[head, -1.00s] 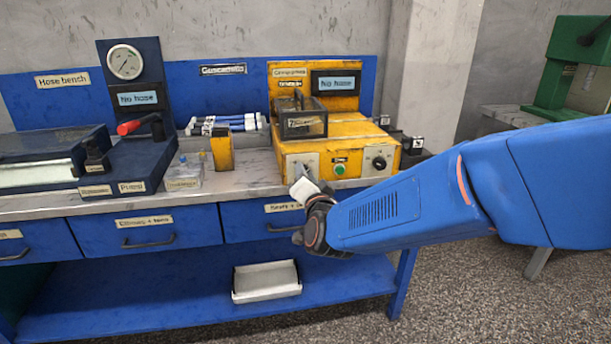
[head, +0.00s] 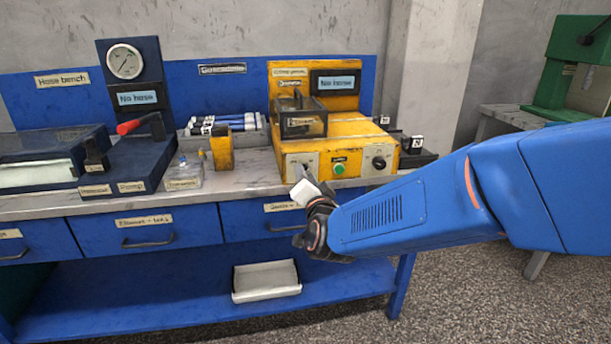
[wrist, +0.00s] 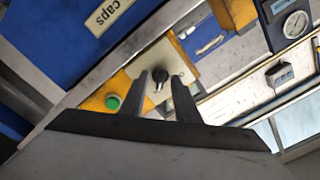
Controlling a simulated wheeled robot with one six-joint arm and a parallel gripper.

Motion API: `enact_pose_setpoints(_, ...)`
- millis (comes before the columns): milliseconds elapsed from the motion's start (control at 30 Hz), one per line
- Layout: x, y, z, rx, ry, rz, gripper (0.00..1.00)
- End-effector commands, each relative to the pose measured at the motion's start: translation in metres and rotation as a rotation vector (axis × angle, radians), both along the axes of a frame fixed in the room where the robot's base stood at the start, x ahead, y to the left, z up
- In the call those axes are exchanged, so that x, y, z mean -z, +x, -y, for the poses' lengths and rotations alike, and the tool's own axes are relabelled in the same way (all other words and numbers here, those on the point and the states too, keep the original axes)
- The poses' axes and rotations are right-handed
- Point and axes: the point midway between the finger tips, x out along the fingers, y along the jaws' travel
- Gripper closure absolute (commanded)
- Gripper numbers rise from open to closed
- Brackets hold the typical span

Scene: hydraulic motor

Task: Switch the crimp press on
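The crimp press (head: 345,140) is a yellow machine on the bench. Its front has a green button (head: 339,169), a black knob (head: 379,162) on a pale plate at right, and another pale plate at left, partly behind my gripper (head: 301,174). My gripper (wrist: 160,80) is open, with one dark finger on each side of this switch. I cannot tell whether the fingers touch it. The green button (wrist: 113,101) also shows there. The press display (head: 336,83) reads "No hose".
Blue drawers (head: 145,230) lie below the worktop; a white tray (head: 266,281) sits on the lower shelf.

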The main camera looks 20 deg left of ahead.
Motion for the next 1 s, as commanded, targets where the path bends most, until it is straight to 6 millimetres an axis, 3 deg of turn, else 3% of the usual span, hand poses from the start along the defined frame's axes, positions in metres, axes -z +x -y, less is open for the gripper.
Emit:
enact_pose_setpoints(700, 0.000, -0.116, 0.071, -0.003, 0.001, 0.000, 0.71)
enact_pose_setpoints(1000, 0.000, -0.138, 0.085, -0.001, 0.000, 0.001, 0.71)
